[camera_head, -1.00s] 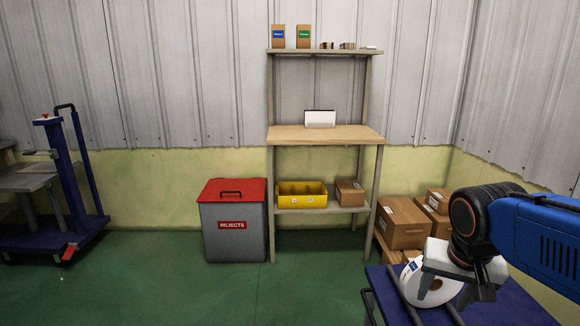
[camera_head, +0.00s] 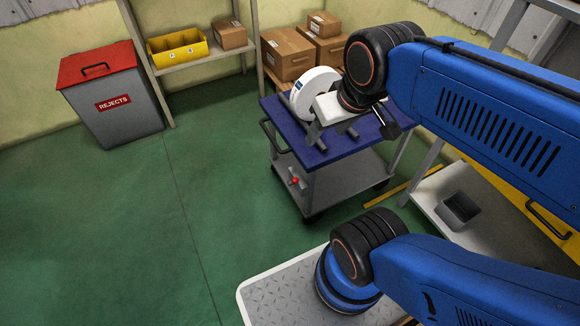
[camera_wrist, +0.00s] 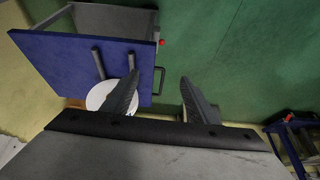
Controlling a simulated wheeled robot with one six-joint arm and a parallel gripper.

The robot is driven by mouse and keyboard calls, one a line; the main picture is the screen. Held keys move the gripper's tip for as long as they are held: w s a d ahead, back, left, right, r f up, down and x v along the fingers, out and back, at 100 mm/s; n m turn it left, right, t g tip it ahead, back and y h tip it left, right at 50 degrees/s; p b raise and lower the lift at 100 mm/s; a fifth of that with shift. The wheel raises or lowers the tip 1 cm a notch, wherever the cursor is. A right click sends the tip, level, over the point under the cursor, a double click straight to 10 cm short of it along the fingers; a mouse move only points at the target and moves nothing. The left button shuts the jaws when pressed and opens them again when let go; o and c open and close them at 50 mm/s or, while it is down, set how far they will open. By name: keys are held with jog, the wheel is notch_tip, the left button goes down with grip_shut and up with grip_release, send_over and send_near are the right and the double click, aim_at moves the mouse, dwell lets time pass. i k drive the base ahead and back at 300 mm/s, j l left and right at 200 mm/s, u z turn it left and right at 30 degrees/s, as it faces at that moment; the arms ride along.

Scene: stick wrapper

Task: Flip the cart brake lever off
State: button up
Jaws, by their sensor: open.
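The cart (camera_head: 345,150) has a blue top and a grey lower shelf, and stands in the middle of the head view. A small red brake lever (camera_head: 294,181) sits low on its near left side, below a dark push handle (camera_head: 268,134). In the wrist view the red lever (camera_wrist: 162,42) is a small spot beside the blue top (camera_wrist: 50,55). Whether it is up or down is too small to tell. My gripper (camera_head: 350,134) is open and empty above the cart top, away from the lever. Its fingers (camera_wrist: 159,80) are spread in the wrist view.
A white roll (camera_head: 316,88) lies by grey bars on the cart top, close to my gripper. Cardboard boxes (camera_head: 290,55) stand behind the cart. A grey bin with a red lid (camera_head: 110,98) is at left. Green floor left of the cart is clear.

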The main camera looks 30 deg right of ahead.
aim_at(295, 180)
jog(key=k+z, duration=0.25)
jog(key=z, duration=0.25)
jog(key=k+l+z, duration=0.15)
jog(key=z, duration=0.35)
jog(key=k, duration=0.1)
